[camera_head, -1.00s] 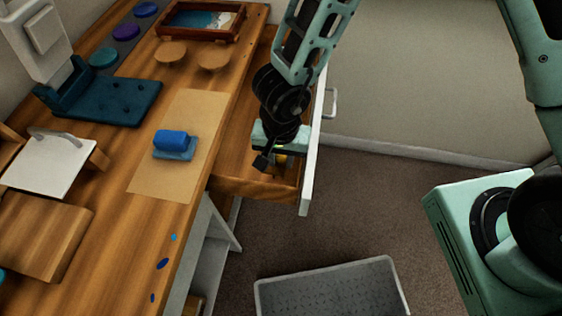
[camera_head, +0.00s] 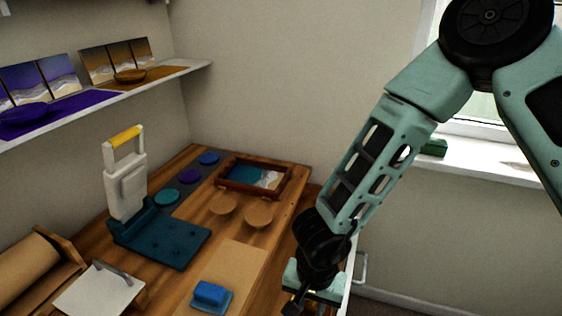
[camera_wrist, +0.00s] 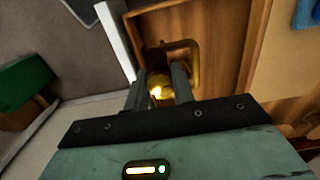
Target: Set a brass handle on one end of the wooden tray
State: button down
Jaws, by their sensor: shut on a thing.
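The wooden tray (camera_head: 245,192) lies at the far end of the bench in the head view, with a blue and white wave design inside its brown rim. My gripper (camera_wrist: 160,85) points down into the open wooden drawer in the wrist view and is shut on a shiny brass handle (camera_wrist: 157,91). A brass bar bent like a loop (camera_wrist: 193,62) shows just beyond the fingers; I cannot tell whether it is part of the same handle. In the head view my gripper (camera_head: 303,300) is low at the drawer, well nearer than the tray, and its fingertips are mostly hidden.
A blue block (camera_head: 210,292) lies on a brown paper sheet (camera_head: 240,262). Two round wooden coasters (camera_head: 259,215) sit before the tray. A dark teal press (camera_head: 165,240) with a white upright stands left. The drawer's white front (camera_head: 351,270) is right of my gripper. Wall shelves are upper left.

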jog(key=shift+r+p, duration=0.45)
jog(key=shift+r, duration=0.35)
jog(key=w+d+f+n+b, duration=0.1)
jog(key=w+d+f+b, duration=0.1)
jog(key=d, duration=0.6)
jog(key=w+d+f+n+b, duration=0.1)
jog(key=w+d+f+b, duration=0.2)
jog(key=d, duration=0.6)
jog(key=w+d+f+n+b, duration=0.2)
jog(key=w+d+f, duration=0.3)
jog(key=d, duration=0.4)
jog(key=shift+w+d+b, duration=0.15)
jog(key=shift+b, duration=0.2)
